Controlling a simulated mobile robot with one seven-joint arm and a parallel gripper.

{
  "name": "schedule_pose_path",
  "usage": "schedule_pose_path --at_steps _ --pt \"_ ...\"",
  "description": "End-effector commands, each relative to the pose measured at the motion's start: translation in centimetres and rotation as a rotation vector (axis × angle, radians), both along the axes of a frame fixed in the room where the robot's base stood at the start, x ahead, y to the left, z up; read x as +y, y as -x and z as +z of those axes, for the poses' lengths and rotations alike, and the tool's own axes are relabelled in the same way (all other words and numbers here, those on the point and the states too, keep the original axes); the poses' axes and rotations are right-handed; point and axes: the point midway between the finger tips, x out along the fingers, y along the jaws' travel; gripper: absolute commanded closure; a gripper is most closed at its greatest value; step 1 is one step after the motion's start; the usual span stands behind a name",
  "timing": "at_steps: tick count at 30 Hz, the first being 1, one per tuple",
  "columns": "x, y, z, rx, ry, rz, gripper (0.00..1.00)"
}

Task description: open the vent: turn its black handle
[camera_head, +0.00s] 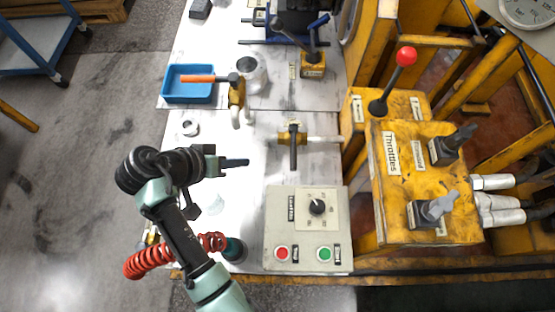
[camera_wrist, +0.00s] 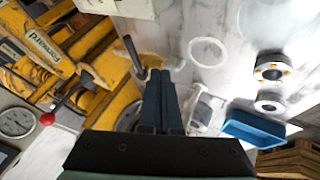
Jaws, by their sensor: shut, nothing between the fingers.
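The vent valve has a yellow body on a white pipe and a black handle (camera_head: 293,156), which points toward the picture's bottom in the head view. In the wrist view a black handle (camera_wrist: 132,54) stands out from a yellow fitting, just left of the fingertips. My gripper (camera_head: 246,162) is shut and empty, left of the handle with a clear gap between them. In the wrist view its closed fingers (camera_wrist: 161,78) point up the picture, and the fingertips look apart from the handle.
A grey control box (camera_head: 307,228) with red and green buttons lies below the valve. The yellow throttle box (camera_head: 420,185) and a red-knobbed lever (camera_head: 405,58) stand to the right. An orange-handled valve (camera_head: 237,95) and blue tray (camera_head: 189,94) lie up left.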

Motion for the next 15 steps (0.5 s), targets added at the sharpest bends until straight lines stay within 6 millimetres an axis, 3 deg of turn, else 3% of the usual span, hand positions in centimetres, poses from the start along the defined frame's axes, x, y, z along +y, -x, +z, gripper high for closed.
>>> schedule_pose_path --at_steps 9,15 --pt "-0.1 -0.2 -0.1 0.0 -0.002 0.001 1.0" --pt "-1.5 -1.1 -2.1 0.002 -0.002 -0.002 1.0"
